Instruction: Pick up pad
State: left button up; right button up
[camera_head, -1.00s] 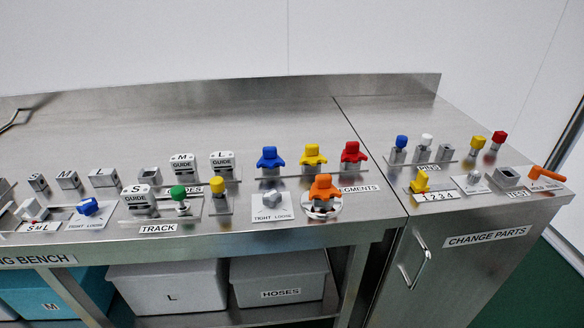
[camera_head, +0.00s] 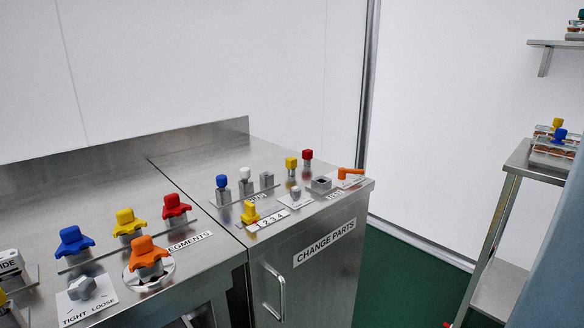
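I cannot tell which thing in the camera_head view is the pad. The change parts cabinet (camera_head: 318,268) bears a row of small posts: one blue-topped (camera_head: 222,186), one white-topped (camera_head: 245,179) and one bare metal (camera_head: 267,181). Behind are a yellow-topped post (camera_head: 292,165) and a red-topped post (camera_head: 308,159). A yellow piece (camera_head: 250,212) stands by the numbered label. A square metal holder (camera_head: 321,184) and an orange handle (camera_head: 350,173) are at the right end. Neither gripper is in view.
Blue (camera_head: 74,241), yellow (camera_head: 129,222), red (camera_head: 176,206) and orange (camera_head: 148,250) knobs stand on the left bench. At right, a side table (camera_head: 520,163) bears a clear tray with yellow- and blue-topped pieces. A wall shelf (camera_head: 553,43) is above. Green floor (camera_head: 400,280) lies between.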

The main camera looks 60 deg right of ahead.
aim_at(291, 163)
jog(key=z, duration=1.75)
